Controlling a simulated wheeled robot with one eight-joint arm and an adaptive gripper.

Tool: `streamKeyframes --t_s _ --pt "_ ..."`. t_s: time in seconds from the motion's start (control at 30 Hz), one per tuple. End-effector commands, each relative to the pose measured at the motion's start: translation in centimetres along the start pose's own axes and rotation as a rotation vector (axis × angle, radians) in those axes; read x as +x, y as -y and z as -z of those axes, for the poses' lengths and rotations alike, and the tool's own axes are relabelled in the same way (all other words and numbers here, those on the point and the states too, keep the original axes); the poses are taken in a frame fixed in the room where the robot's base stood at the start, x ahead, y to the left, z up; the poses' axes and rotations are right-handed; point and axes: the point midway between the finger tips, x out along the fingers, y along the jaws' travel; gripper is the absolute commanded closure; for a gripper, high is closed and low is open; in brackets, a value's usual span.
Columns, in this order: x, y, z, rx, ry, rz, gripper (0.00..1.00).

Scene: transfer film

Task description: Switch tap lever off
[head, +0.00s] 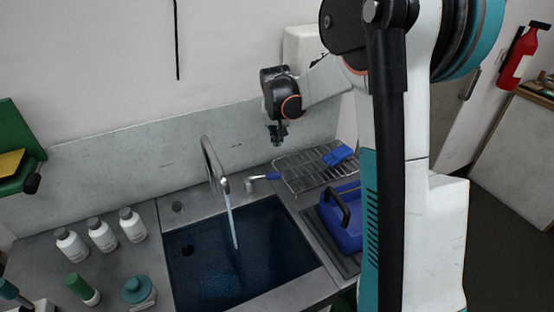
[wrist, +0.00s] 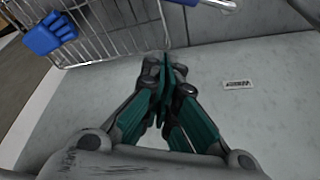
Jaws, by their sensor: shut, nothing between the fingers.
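The tap (head: 212,160) is a curved metal spout over the dark sink basin (head: 270,250), and a stream of water (head: 232,222) runs from it.
A wire rack (head: 305,170) with a blue item (head: 339,154) on it stands right of the lever; it also fills the upper left of the wrist view (wrist: 110,30). A blue container (head: 342,215) is in front of it. White bottles (head: 102,234) stand left of the sink.

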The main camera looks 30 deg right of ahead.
Motion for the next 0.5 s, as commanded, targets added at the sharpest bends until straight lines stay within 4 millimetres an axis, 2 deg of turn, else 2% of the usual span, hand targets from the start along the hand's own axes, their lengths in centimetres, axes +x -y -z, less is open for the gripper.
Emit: streamKeyframes --t_s 0.37,0.5 --pt "0.17 -0.02 0.05 0.001 0.0 -0.001 1.0" --pt "1.02 -0.02 0.05 0.001 0.0 -0.001 1.0"
